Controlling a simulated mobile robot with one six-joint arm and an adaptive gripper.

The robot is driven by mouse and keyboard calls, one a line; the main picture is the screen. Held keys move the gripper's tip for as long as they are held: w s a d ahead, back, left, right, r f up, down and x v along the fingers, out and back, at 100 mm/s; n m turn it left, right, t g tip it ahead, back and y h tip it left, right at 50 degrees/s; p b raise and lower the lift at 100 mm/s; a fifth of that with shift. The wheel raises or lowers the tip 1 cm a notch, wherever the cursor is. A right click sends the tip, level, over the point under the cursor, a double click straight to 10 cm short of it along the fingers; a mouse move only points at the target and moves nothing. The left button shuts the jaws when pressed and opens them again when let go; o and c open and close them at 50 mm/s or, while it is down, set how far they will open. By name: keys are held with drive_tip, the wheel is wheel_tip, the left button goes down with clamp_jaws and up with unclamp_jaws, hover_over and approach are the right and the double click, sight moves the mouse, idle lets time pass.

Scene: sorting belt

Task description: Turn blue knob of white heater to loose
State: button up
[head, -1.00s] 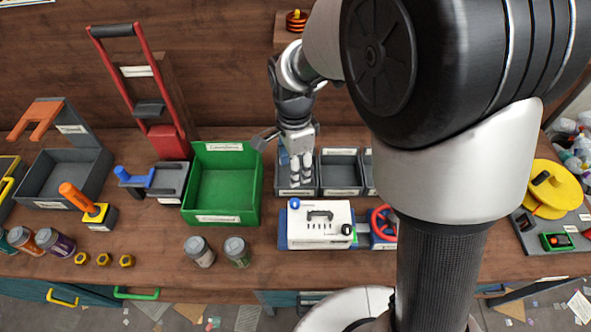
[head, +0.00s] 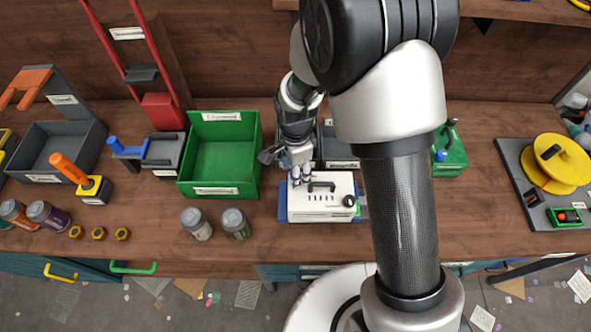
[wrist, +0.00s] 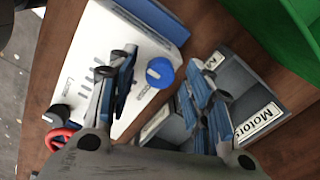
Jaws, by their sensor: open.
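The white heater (head: 322,207) is a white box on a blue base on the bench, with a dark handle and a row of slots on top. Its blue knob (wrist: 160,72) shows in the wrist view with a white mark, at the heater's edge. My gripper (head: 300,181) is over the heater's back left corner in the head view and hides the knob there. In the wrist view my gripper (wrist: 160,90) is open, with the blue knob between and beyond its two fingers. The fingers appear apart from the knob. A black knob (head: 349,201) sits at the heater's right.
A green bin (head: 220,190) stands left of the heater. Grey bins labelled "Motors" (wrist: 258,122) lie behind it. Two jars (head: 197,224) stand at the front left. A red wheel (wrist: 58,138) is beside the heater. The bench in front is clear.

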drive_tip(key=shift+c, duration=0.2)
drive_tip(key=c, duration=1)
